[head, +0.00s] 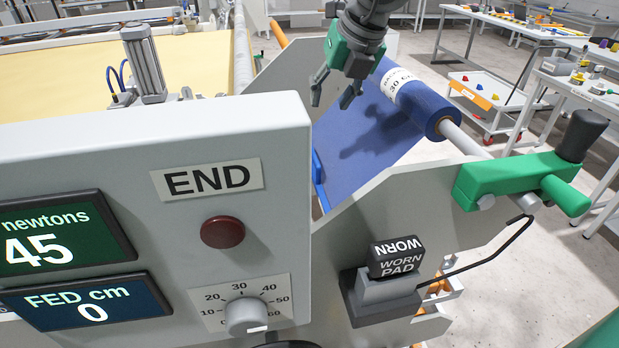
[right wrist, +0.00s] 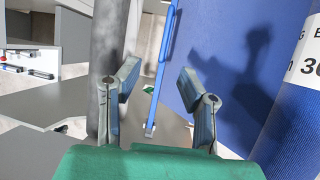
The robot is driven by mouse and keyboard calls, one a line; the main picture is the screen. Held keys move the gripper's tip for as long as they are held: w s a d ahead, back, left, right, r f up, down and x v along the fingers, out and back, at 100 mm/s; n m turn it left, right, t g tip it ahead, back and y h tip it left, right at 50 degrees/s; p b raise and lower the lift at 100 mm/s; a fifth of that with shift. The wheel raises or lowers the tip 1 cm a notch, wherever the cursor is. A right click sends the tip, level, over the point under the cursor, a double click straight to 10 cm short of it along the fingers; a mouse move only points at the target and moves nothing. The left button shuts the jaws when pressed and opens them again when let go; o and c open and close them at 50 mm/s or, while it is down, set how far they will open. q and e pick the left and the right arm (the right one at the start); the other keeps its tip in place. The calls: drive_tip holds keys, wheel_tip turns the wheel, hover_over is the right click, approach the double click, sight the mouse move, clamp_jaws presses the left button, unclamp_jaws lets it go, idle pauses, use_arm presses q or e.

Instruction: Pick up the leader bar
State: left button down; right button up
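The leader bar looks to be the thin blue bar (head: 318,180) along the lower edge of the blue cloth (head: 362,140) that hangs from the roll. In the right wrist view the blue bar (right wrist: 162,65) runs lengthwise between the two finger lines, beyond the fingertips. My right gripper (head: 332,97) is open and empty, above the cloth and apart from the bar, casting a shadow on the cloth. Its spread fingers also show in the right wrist view (right wrist: 158,76). The bar's far part is hidden behind the grey panel in the head view. My left gripper is not in view.
A grey control panel (head: 262,130) with screens, a red button and a dial stands left and near. The blue roll (head: 425,105) sits on a side plate (head: 400,235) with a green clamp handle (head: 505,180) and a worn pad block (head: 388,285). Tables stand back right.

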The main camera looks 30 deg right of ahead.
sight(314, 153)
drive_tip(key=b+x, duration=0.1)
drive_tip(key=x, duration=0.2)
drive_tip(key=b+x, duration=0.1)
drive_tip(key=x, duration=0.7)
drive_tip(key=shift+s+f+b, duration=0.25)
drive_tip(key=shift+b, duration=0.15)
drive_tip(key=x, duration=0.2)
drive_tip(key=d+x, duration=0.1)
drive_tip(key=x, duration=0.2)
drive_tip(key=shift+s+d+f, duration=0.1)
drive_tip(key=shift+s+f, duration=0.05)
drive_tip(key=shift+f, duration=0.35)
drive_tip(key=shift+a, duration=0.2)
drive_tip(key=shift+r, duration=0.1)
drive_tip(key=shift+c, duration=0.3)
clamp_jaws()
